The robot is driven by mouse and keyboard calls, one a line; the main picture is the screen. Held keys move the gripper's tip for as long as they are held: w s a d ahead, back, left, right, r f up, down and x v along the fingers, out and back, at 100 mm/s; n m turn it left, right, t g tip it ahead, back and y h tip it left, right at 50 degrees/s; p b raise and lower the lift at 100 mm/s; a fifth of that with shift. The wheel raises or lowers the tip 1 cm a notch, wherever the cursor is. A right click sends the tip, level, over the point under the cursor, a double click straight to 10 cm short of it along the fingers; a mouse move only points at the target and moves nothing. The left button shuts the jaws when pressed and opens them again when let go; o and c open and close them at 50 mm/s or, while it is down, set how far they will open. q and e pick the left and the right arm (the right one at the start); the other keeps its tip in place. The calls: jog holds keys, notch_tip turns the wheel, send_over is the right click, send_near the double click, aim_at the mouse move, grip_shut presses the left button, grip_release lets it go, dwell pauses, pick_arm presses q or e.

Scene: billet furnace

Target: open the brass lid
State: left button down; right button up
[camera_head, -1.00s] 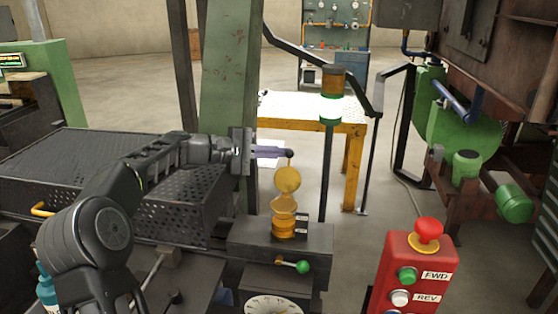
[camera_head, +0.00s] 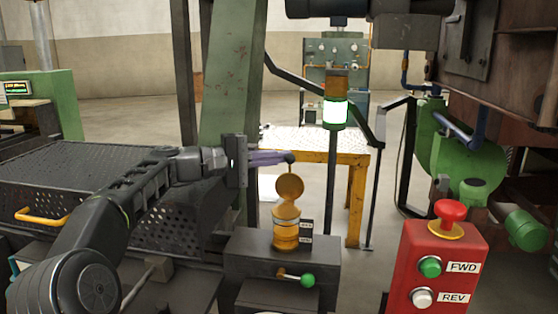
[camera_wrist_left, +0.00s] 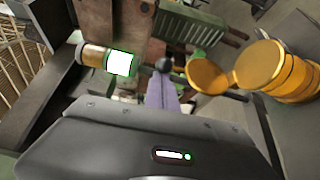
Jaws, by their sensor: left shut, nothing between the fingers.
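The brass lid (camera_head: 290,187) is a round disc standing raised on edge above the brass cup (camera_head: 285,236), which sits on a dark box. A thin stem runs from the lid's top to a small black ball. My left gripper (camera_head: 287,158) is shut, its purple fingers level, with their tips at the ball; I cannot tell whether they touch it. In the left wrist view the ball is just past the fingertips, and the lid (camera_wrist_left: 207,77) is right of them, beside the cup (camera_wrist_left: 290,80). My right gripper is not in view.
A green-knobbed lever (camera_head: 307,280) is on the dark box. A red FWD/REV button box (camera_head: 437,265) stands at the front right. A stack light (camera_head: 335,112) on a pole and a yellow-edged table (camera_head: 352,158) stand behind. A perforated dark bin (camera_head: 100,185) lies left.

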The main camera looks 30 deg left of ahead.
pick_arm(q)
jog(key=shift+r, duration=0.15)
notch_tip(320, 180, up, 10)
jog(key=p, duration=0.1)
jog(key=shift+p, duration=0.35)
jog(key=shift+f, duration=0.2)
